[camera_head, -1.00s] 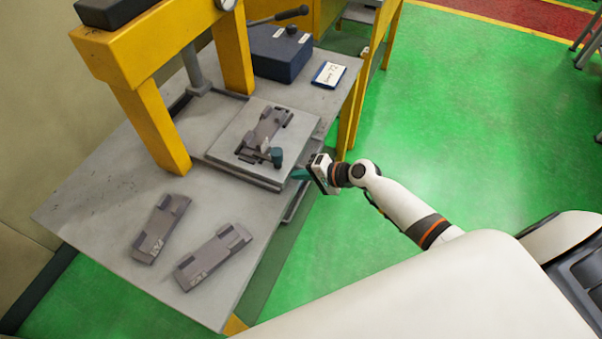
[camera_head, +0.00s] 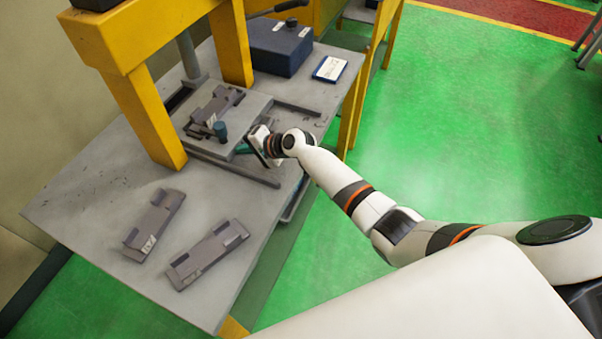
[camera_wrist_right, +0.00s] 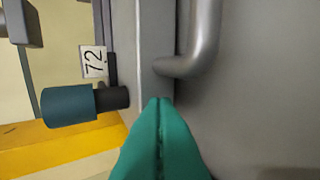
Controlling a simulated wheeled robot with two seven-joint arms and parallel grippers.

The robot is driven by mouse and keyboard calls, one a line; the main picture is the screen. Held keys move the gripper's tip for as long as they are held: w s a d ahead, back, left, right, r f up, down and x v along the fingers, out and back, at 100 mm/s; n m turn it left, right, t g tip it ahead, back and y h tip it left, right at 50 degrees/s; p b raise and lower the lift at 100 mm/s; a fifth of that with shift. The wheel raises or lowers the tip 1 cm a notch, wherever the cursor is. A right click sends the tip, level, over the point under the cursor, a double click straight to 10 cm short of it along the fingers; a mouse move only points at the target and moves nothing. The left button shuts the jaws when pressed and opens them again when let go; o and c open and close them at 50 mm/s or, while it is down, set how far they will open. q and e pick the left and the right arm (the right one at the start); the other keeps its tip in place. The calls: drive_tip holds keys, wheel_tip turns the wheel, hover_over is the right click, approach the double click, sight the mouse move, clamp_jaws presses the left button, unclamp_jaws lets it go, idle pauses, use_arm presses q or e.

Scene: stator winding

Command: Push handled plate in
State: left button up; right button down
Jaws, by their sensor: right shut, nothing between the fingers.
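The handled plate (camera_head: 240,108) is a grey slab on the bench under the yellow press frame. A grey fixture (camera_head: 215,106) and a teal-capped knob (camera_head: 220,131) sit on top of it. In the right wrist view the plate's edge (camera_wrist_right: 152,60), its bent metal handle (camera_wrist_right: 203,45) and the teal knob (camera_wrist_right: 68,106) show close up. My right gripper (camera_head: 246,150) is at the plate's near right side. Its teal fingers (camera_wrist_right: 160,110) are together and empty, with the tips at the plate's edge beside the handle. I cannot tell whether they touch. My left gripper is not in view.
The yellow press frame (camera_head: 140,110) stands over the bench. Two loose grey fixtures (camera_head: 154,225) (camera_head: 208,255) lie at the front of the bench (camera_head: 110,235). A blue box (camera_head: 275,48) and a small sign (camera_head: 330,68) are behind. Guide rails (camera_head: 235,172) flank the plate.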

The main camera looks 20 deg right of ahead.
sight(229, 143)
drive_tip(key=w+a+b, duration=0.1)
drive_tip(key=w+a, duration=0.2)
drive_tip(key=shift+w+f+b, duration=0.1)
drive_tip(key=shift+w+b, duration=0.05)
drive_tip(key=shift+b, duration=0.2)
drive_tip(key=shift+r, duration=0.3)
